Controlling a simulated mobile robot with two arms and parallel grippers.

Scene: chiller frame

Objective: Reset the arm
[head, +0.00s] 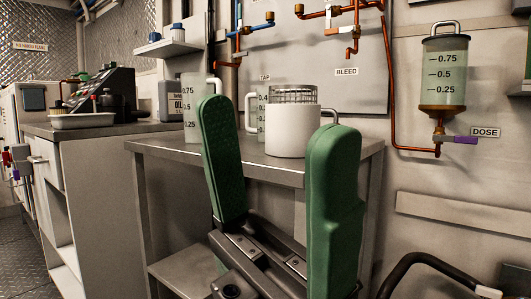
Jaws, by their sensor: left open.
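My left gripper (275,118) reaches up from the bottom of the head view, its two green padded fingers spread wide apart. Nothing is held between them. Behind the fingers, a white container with a wire-mesh top (293,130) stands on a grey metal table (168,149). A graduated jug (191,110) stands behind the left finger, partly hidden by it. Another graduated vessel (262,112) shows between the finger and the white container. My right gripper is not in view.
A dosing vessel (444,75) with a purple-handled valve (464,140) hangs on the right wall. Copper pipes (391,100) run along the wall. A counter at left carries a white tray (84,120) and an oil can (170,100). A black curved tube (425,262) is at lower right.

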